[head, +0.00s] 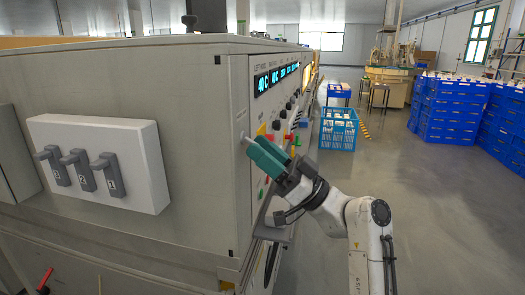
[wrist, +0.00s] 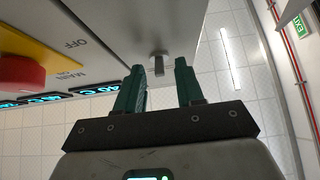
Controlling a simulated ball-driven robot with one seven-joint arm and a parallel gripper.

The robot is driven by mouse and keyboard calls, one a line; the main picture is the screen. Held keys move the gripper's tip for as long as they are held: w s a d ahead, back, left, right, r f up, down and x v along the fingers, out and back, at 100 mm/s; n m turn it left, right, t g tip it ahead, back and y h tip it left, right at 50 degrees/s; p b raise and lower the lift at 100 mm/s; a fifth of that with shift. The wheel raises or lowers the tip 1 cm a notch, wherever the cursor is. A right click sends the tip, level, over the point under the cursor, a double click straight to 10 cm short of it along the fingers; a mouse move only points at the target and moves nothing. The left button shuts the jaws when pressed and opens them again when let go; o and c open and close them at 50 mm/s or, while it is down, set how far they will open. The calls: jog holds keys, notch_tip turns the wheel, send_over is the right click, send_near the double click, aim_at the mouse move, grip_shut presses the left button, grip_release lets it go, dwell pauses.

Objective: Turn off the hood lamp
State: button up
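A small grey toggle switch (wrist: 158,64) stands out from the light grey cabinet panel in the wrist view. My gripper (wrist: 160,76) has its two green fingers apart, one on each side of the switch's line. The lever's end is near the level of the fingertips; I cannot tell whether either finger touches it. In the head view my gripper (head: 252,145) is at the near edge of the cabinet's front panel, with a small pale switch end (head: 244,137) at its tips. A warm yellow glow (head: 307,77) shows beyond the displays. No label for the switch is readable.
A red knob (wrist: 22,74) on a yellow plate (wrist: 30,48), marked MAIN, OFF and ON, is near the switch. Blue displays (head: 277,77) line the panel. Three numbered levers (head: 80,167) are on the cabinet's side.

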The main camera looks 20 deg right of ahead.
jog(key=v, duration=1)
jog(key=shift+f, duration=0.15)
jog(key=shift+d, duration=0.1)
jog(key=s+a+f+m+g+h, duration=0.2)
jog(key=s+a+f+h, duration=0.15)
jog(key=f, duration=0.85)
jog(key=s+a+f+m+g+h, duration=0.25)
jog(key=f+h, duration=0.25)
jog(key=f, duration=0.7)
jog(key=s+d+f+m+g+h, duration=0.2)
jog(key=s+f+m+g+h, duration=0.4)
jog(key=s+f, duration=1.05)
jog(key=s+d+g+h, duration=0.4)
jog(key=s+d+h, duration=0.15)
jog(key=s, duration=0.55)
notch_tip(320, 180, up, 27)
jog(key=h+p, duration=0.1)
jog(key=p, duration=2.5)
jog(key=shift+a+f+m, duration=0.15)
jog(key=shift+a+m, duration=0.1)
jog(key=shift+m, duration=0.1)
